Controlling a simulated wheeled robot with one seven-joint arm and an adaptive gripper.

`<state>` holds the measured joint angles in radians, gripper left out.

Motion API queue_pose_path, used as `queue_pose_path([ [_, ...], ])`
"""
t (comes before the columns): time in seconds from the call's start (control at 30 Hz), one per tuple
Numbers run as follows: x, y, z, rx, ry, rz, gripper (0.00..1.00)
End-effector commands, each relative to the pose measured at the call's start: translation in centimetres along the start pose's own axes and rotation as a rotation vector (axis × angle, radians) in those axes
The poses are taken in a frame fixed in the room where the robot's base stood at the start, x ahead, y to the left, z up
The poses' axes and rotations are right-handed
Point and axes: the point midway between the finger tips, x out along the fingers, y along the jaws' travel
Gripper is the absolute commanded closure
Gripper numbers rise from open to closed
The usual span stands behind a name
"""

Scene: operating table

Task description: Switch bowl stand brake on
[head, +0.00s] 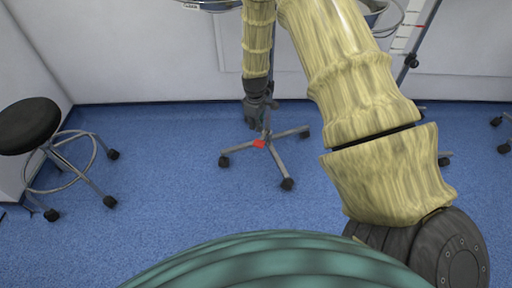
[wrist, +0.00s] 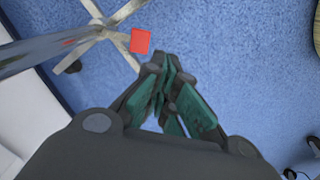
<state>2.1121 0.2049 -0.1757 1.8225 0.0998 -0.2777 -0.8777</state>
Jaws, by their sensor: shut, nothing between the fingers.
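The bowl stand (head: 281,163) stands on the blue floor in the head view, a metal base with splayed legs on dark casters. Its red brake pedal (head: 259,143) sits at the base near the hub. In the wrist view the red pedal (wrist: 140,41) and the stand's pole and legs (wrist: 104,29) show at the upper left. My gripper (head: 251,121) is shut and empty, pointing down close above the pedal. In the wrist view my gripper's fingertips (wrist: 165,60) are together, just right of and below the pedal, with no contact that I can make out.
A black-topped stool (head: 28,125) with a ring footrest stands at the left. A white wall (head: 150,50) runs behind the stand. Another wheeled pole (head: 422,37) stands at the right, partly hidden by my arm. The floor left of the stand is clear.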

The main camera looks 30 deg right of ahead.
Motion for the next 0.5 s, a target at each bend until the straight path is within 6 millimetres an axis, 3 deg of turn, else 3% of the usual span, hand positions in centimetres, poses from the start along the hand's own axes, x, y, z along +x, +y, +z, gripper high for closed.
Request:
queue_pose_path([
  [0.03, 0.9, 1.0, -0.6, -0.013, 0.005, -0.001, 1.0],
  [0.2, 0.5, 2.9, -1.6, -0.05, 0.012, -0.01, 1.0],
  [0.5, -0.1, 3.7, -1.9, -0.069, 0.013, -0.016, 1.0],
])
